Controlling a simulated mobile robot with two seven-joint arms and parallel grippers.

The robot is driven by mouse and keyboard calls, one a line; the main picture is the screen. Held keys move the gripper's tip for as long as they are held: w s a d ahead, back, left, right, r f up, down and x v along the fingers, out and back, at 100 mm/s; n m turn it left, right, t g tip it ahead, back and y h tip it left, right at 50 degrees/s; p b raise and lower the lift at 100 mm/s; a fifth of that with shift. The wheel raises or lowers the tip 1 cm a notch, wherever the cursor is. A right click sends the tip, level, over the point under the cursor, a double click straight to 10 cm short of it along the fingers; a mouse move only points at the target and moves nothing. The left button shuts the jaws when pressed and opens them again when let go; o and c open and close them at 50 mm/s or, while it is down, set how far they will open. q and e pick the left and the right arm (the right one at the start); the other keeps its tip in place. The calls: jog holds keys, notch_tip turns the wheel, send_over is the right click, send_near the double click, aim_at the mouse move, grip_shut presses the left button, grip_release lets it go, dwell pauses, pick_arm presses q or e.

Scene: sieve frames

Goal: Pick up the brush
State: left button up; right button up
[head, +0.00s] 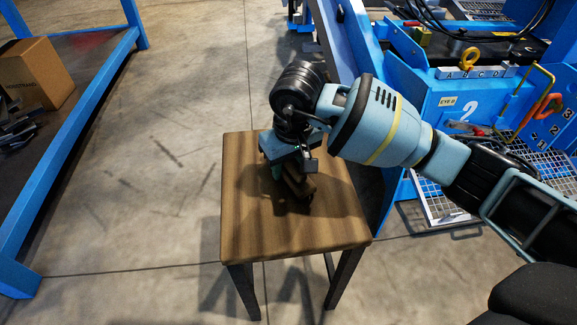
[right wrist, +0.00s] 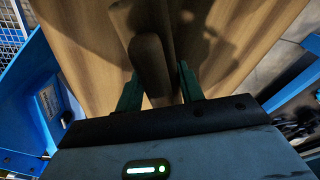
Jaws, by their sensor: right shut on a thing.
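The brush (head: 299,186) is a brown, wooden-looking piece at the top of the small wooden stool (head: 250,228), partly hidden under my right gripper. My right gripper (head: 287,174) points down over the stool and is shut on the brush. In the right wrist view, the rounded brush handle (right wrist: 150,65) lies between the two green fingers of the right gripper (right wrist: 160,88). I cannot tell whether the brush touches the stool top. The bristles cannot be made out. My left gripper is not in view.
A blue-edged table (head: 75,130) with a cardboard box (head: 38,72) is at the left. Bare concrete floor lies between.

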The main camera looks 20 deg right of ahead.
jog(key=shift+r, duration=0.55)
jog(key=r+p, duration=0.2)
jog(key=shift+s+r, duration=0.3)
jog(key=shift+r, duration=0.1)
pick_arm(q)
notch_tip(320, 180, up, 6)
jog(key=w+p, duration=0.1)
jog(key=p, duration=0.3)
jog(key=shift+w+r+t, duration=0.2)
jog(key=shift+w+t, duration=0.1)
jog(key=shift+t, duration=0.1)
pick_arm(e)
jog(key=s, duration=0.5)
jog(key=s+a, duration=0.1)
jog(key=s, duration=0.4)
jog(key=s+r, duration=0.1)
jog(key=s, duration=0.4)
jog(key=shift+s+a, duration=0.15)
jog(key=shift+s, duration=0.05)
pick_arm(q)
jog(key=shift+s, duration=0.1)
